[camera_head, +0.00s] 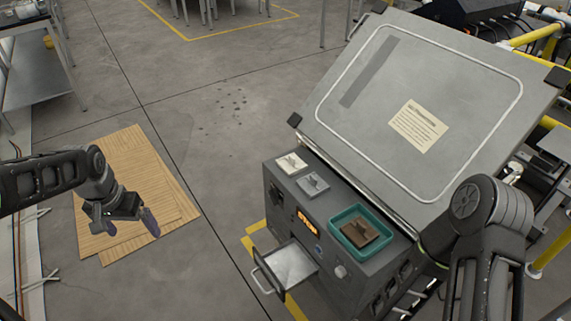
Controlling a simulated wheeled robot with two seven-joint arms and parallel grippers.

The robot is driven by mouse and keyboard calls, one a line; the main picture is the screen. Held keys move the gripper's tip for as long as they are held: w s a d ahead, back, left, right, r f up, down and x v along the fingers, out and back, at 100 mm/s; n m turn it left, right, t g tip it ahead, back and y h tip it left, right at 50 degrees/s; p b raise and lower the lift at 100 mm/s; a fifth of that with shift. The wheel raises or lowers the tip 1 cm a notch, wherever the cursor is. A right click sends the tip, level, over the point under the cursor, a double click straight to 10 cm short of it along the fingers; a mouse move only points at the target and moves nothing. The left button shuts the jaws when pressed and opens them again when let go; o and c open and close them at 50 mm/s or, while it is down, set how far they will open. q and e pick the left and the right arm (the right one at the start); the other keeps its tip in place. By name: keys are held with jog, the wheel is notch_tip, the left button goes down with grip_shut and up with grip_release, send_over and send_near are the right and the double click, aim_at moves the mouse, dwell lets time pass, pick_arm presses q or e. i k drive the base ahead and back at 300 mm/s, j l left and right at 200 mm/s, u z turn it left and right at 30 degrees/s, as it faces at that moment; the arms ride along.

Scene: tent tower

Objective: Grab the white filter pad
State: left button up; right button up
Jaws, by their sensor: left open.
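A white square pad (291,163) lies on the left end of the grey machine's front ledge, with a small dark shape on it; it looks like the white filter pad. A greyer square (312,184) with a similar dark shape lies beside it. My left gripper (127,227) hangs open and empty at the left, above the wooden boards and well apart from the machine. My right arm is at the right edge of the picture; its gripper is out of view.
The grey machine (345,273) has a large tilted lid (400,80). A teal tray (337,222) holding a brown block (360,233) sits on the ledge. A pulled-out drawer (289,268) juts from the front. Wooden boards (135,180) lie on the floor.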

aim_at(291, 165)
jog(key=i+z, duration=0.25)
jog(key=z, duration=0.2)
jog(key=i+j+z, duration=0.1)
jog(key=i+z, duration=0.3)
jog(key=i+j+z, duration=0.15)
jog(key=z, duration=0.3)
